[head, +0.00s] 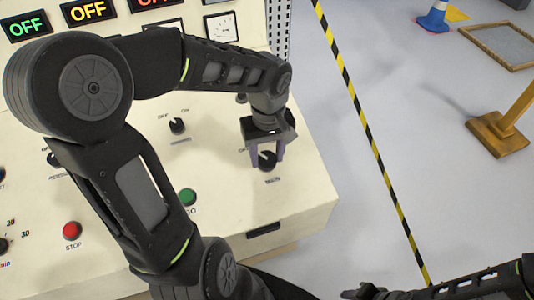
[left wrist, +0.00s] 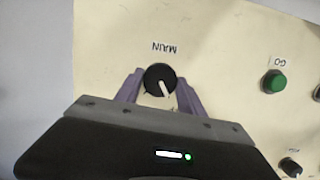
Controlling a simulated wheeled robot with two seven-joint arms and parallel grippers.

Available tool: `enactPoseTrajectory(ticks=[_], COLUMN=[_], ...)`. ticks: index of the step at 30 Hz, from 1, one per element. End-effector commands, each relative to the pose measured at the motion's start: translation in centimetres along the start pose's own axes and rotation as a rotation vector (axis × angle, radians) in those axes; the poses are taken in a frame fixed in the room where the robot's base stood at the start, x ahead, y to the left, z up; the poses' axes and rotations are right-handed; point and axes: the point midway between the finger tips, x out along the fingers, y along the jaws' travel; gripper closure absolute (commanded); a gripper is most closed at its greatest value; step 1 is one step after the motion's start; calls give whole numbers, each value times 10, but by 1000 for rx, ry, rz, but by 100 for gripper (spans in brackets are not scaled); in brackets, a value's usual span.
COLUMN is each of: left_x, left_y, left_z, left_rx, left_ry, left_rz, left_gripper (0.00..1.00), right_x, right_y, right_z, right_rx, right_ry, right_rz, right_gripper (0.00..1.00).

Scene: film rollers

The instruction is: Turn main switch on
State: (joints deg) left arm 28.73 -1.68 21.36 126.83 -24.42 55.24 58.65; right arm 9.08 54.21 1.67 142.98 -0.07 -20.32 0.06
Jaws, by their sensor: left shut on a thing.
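The main switch is a black rotary knob (head: 267,160) with a white pointer line, labelled MAIN, near the right end of the cream control panel (head: 225,222). It also shows in the left wrist view (left wrist: 159,79), where its white line is slanted. My left gripper (head: 267,158) is over the knob with one purple finger on each side, shut on it. The fingers also show on both sides of the knob in the left wrist view (left wrist: 160,88).
A green GO button (head: 187,196), a red STOP button (head: 72,231) and another black knob (head: 177,125) are on the panel. Lit OFF signs (head: 88,10) and a gauge (head: 222,27) are behind. Yellow-black floor tape (head: 362,110) and a wooden stand (head: 497,134) are at right.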

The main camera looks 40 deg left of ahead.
Motion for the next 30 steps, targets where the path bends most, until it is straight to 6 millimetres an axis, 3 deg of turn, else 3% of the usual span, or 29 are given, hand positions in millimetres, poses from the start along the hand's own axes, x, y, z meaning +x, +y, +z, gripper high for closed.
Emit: enactPoseTrajectory(ticks=[5, 17, 30], left_x=[0, 0, 0], left_y=[0, 1, 3], left_z=[0, 0, 0], left_rx=[0, 52, 340], left_ry=[0, 1, 1], left_rz=[1, -11, -79], left_gripper=[94, 94, 94], right_x=[0, 1, 4], right_y=[0, 0, 2], right_z=[0, 0, 0], right_rx=[0, 0, 0], right_ry=[0, 0, 0], right_rz=[0, 0, 0], right_gripper=[64, 64, 64])
